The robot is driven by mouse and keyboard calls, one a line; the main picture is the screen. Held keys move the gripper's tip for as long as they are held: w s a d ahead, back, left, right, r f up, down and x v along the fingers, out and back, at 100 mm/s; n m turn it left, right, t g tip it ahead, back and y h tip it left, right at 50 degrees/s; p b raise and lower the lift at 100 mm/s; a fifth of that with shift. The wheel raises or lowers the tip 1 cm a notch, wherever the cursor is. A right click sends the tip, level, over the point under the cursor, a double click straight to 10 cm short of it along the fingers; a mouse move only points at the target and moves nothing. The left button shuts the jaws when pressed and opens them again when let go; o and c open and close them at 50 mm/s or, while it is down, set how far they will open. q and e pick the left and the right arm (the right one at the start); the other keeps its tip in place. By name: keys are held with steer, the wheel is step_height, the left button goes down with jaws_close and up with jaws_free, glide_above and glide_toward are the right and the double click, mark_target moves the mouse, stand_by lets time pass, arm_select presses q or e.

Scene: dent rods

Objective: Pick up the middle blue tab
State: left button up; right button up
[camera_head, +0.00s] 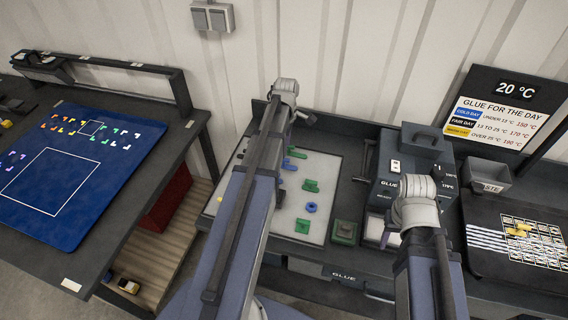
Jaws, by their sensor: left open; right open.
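Several blue pieces lie on a pale board on the bench, among green ones. One blue piece (289,165) is near the top, just right of my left arm. Another blue piece (311,207), rounded in outline, is lower and to the right. A third bit of blue (280,194) shows at the edge of my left arm, partly hidden. I cannot tell which is the middle blue tab. My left arm crosses the board and hides part of it. My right arm stands to the right. I cannot make out either gripper's fingers.
A dark glue machine (412,165) stands to the right. A blue mat (110,180) with small coloured shapes is at left.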

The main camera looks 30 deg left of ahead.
mark_target(284, 162)
arm_select(q)
steer(key=shift+s+a+f+b, duration=0.1)
steer(key=shift+a+f+b, duration=0.05)
steer(key=shift+f+b, duration=1.85)
steer(key=shift+s+a+f+b, duration=0.1)
steer(key=shift+f+b, duration=1.9)
arm_select(e)
steer(key=shift+f, duration=4)
arm_select(q)
steer(key=shift+r, duration=0.1)
steer(key=shift+c, duration=0.3)
arm_select(e)
steer(key=shift+r, duration=0.1)
arm_select(q)
jaws_close()
